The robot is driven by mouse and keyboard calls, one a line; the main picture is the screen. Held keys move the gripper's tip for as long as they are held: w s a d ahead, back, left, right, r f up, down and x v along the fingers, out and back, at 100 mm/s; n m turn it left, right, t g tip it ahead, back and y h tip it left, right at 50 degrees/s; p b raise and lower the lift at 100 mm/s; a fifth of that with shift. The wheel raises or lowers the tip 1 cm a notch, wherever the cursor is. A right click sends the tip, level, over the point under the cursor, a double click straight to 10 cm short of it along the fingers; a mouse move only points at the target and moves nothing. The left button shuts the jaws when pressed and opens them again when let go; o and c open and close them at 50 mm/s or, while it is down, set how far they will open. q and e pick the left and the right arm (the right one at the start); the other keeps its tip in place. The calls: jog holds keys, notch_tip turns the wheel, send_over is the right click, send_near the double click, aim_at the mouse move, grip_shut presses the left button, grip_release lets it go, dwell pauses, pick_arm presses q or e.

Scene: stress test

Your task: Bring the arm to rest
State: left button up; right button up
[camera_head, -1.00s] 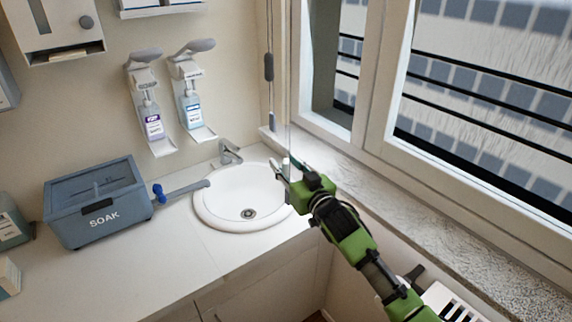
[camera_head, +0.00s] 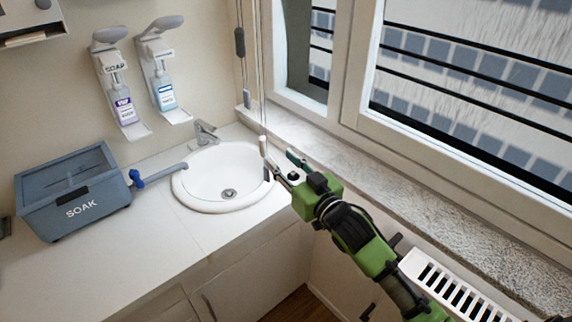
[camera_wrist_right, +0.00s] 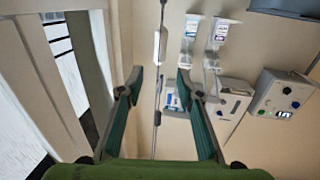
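My right arm, green and black, comes in from the lower right in the head view. Its gripper (camera_head: 280,160) is in the air by the right rim of the sink, close to the window sill. In the right wrist view the two fingers (camera_wrist_right: 158,82) stand apart, so it is open. A thin hanging cord (camera_wrist_right: 158,105) shows between the fingers in that picture, but I see no grip on it. My left gripper is not in view.
The white sink (camera_head: 207,188) and tap (camera_head: 205,133) are left of the gripper. A SOAK box (camera_head: 75,195) stands on the counter. Dispensers (camera_head: 120,85) hang on the wall. The stone sill (camera_head: 420,185) and a white radiator (camera_head: 450,285) are near the arm.

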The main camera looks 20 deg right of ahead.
jog(key=shift+s+d, duration=0.15)
jog(key=shift+s, duration=0.5)
jog(key=shift+f, duration=0.1)
jog(key=s+d+f+m+g+h+b, duration=0.1)
jog(key=d+f+g+h, duration=0.2)
jog(key=f, duration=2)
jog(key=s+d+f+g+b, duration=0.1)
jog(key=s+f+g, duration=0.1)
jog(key=s+f, duration=0.35)
jog(key=s+f+g, duration=0.1)
jog(key=s+f, duration=0.1)
jog(key=f, duration=0.7)
jog(key=s+d+f+g+b, duration=0.15)
jog(key=s+f, duration=0.25)
jog(key=f, duration=0.4)
jog(key=s+a+f+g, duration=0.1)
jog(key=s+f+g, duration=0.2)
jog(key=s+f, duration=0.5)
jog(key=s+a+f+g, duration=0.1)
jog(key=s+f+g, duration=0.2)
jog(key=s+f, duration=0.5)
jog(key=s+a+f+n+g+b, duration=0.1)
jog(key=s+f, duration=0.8)
jog(key=s, duration=1.6)
jog(key=shift+a+g, duration=0.6)
jog(key=shift+g, duration=0.45)
jog(key=shift+f, duration=0.1)
